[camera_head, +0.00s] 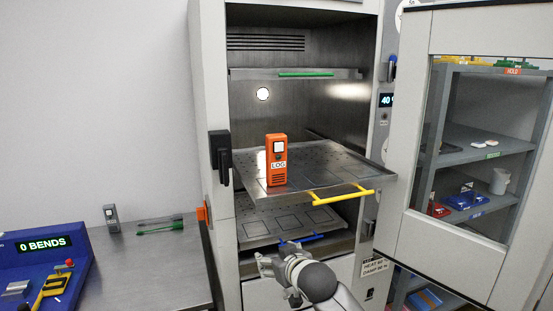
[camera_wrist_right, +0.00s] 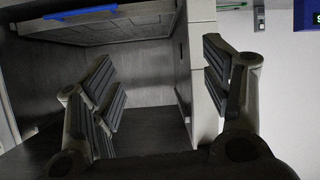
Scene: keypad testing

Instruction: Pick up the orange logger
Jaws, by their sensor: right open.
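The orange logger (camera_head: 276,160), a small upright box with a white "LOG" label, stands on the metal shelf (camera_head: 330,165) that is pulled partly out of the open cabinet. My right gripper (camera_head: 274,265) is in front of the cabinet, below that shelf and apart from the logger. In the right wrist view the gripper (camera_wrist_right: 165,95) has its fingers spread wide with nothing between them. The logger does not show in the right wrist view. My left gripper is not in view.
The pulled shelf has a yellow handle (camera_head: 342,195); a lower shelf has a blue handle (camera_head: 301,239). The open cabinet door (camera_head: 407,130) stands at the right. A metal bench (camera_head: 155,265) with a blue bend tester (camera_head: 40,265) is at the left.

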